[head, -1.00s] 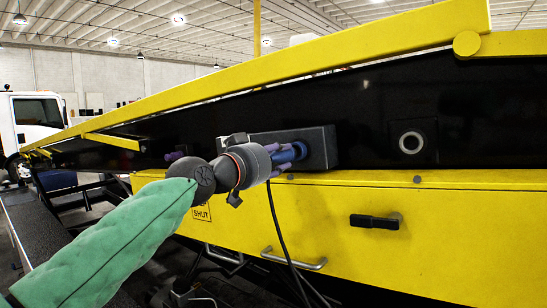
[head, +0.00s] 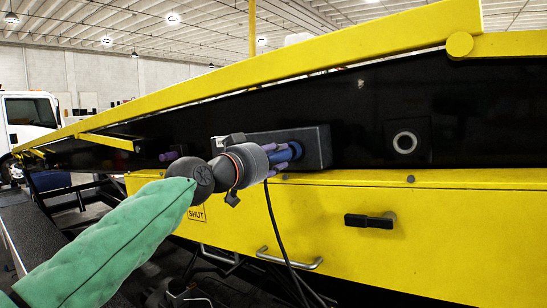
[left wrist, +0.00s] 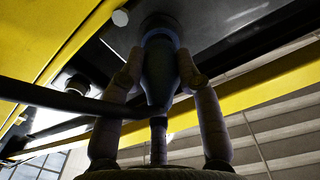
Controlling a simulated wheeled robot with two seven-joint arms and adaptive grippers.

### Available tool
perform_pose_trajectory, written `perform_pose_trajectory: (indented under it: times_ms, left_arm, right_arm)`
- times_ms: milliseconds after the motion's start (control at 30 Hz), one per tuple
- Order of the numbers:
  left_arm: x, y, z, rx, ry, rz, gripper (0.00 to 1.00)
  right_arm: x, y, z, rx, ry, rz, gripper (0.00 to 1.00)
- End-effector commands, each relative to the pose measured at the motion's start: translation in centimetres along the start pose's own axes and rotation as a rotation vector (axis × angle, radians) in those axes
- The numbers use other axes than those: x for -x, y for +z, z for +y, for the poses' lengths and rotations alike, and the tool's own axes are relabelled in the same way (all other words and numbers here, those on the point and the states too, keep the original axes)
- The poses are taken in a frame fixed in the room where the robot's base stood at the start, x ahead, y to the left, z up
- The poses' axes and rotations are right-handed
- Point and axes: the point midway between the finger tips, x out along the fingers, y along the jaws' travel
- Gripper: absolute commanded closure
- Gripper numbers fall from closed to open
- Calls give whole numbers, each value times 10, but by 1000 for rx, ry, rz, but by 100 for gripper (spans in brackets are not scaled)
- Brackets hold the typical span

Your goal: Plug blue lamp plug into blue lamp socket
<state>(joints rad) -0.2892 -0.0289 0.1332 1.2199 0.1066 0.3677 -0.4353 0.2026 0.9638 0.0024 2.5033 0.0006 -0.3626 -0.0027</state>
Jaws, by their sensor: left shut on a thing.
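The blue lamp plug (head: 290,152) is between the fingers of my left gripper (head: 279,155), which is shut on it. In the head view the plug's front is at the dark box (head: 317,147) on the black side panel, which looks like the socket's housing. In the left wrist view the plug (left wrist: 160,70) points away from me, with a gripper finger on each side. Its tip meets a dark round opening (left wrist: 158,22); I cannot tell how deep it sits. A black cable (head: 272,215) hangs below the gripper. My right gripper is not in view.
A round grey-ringed port (head: 407,142) is to the right on the black panel. Below is a yellow panel with a black latch (head: 370,221) and a metal handle (head: 289,260). A sloping yellow beam (head: 300,65) runs above. A white truck (head: 27,115) stands far left.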

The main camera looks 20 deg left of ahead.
Motion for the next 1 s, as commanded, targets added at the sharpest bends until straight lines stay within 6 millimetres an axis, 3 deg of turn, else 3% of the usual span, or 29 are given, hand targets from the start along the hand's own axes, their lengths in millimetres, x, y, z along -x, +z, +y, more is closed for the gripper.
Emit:
perform_pose_trajectory:
  times_ms: [1000]
  left_arm:
    - [-21,-1,0,0,-1,2,100]
  right_arm:
    - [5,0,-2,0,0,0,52]
